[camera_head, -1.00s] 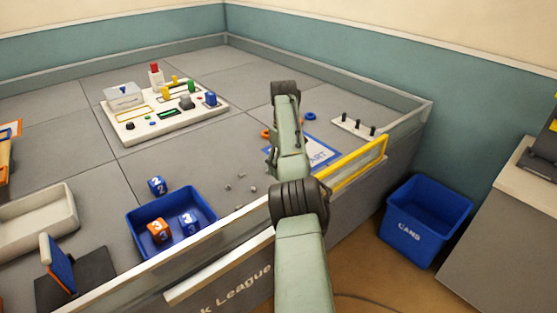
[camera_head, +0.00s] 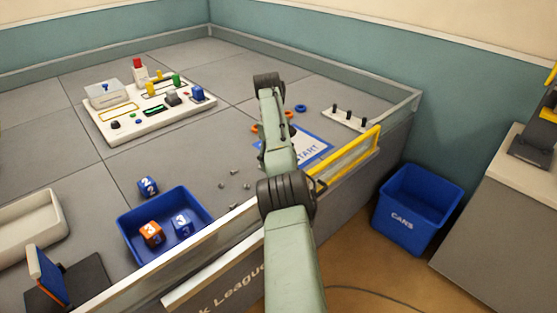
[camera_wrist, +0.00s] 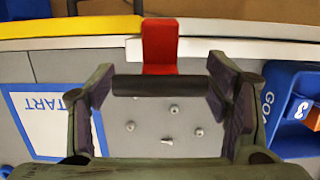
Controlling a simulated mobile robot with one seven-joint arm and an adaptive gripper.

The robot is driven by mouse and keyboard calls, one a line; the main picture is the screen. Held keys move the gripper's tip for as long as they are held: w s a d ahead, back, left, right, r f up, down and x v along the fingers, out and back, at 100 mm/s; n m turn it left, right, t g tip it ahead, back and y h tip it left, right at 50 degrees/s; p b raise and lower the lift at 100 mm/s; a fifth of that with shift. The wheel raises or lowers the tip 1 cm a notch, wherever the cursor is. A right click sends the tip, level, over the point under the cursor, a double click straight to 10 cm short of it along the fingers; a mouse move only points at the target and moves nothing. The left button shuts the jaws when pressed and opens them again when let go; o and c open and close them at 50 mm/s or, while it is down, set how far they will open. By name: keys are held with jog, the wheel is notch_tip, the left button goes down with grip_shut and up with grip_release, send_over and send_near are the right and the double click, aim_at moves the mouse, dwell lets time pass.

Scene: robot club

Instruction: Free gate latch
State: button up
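The yellow gate (camera_head: 345,158) is set in the arena's near wall and looks closed in line with it. In the wrist view the gate's yellow rail (camera_wrist: 70,27) meets the pale wall rail (camera_wrist: 245,29). A red latch piece (camera_wrist: 160,45) stands over that joint. My gripper (camera_wrist: 161,78) is just inside the wall with its fingers wide apart, below the latch in the picture. A dark bar (camera_wrist: 160,85) spans the space between the fingers; I cannot tell whether they touch it or whether it joins the latch. In the head view my arm hides the latch and fingers.
Small bolts (camera_wrist: 174,109) lie on the arena floor. A START mat (camera_head: 310,148) lies behind the gate. A blue tray (camera_head: 187,200) with number cubes stands left of my arm. A blue CANS bin (camera_head: 410,225) stands outside, right. A button board (camera_head: 150,122) is farther back.

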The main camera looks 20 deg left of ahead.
jog(key=o, duration=0.4)
jog(key=shift+o, duration=0.2)
notch_tip(320, 180, up, 10)
jog(key=shift+f, duration=0.1)
dwell(0.4)
jog(key=shift+a, duration=0.1)
dwell(0.4)
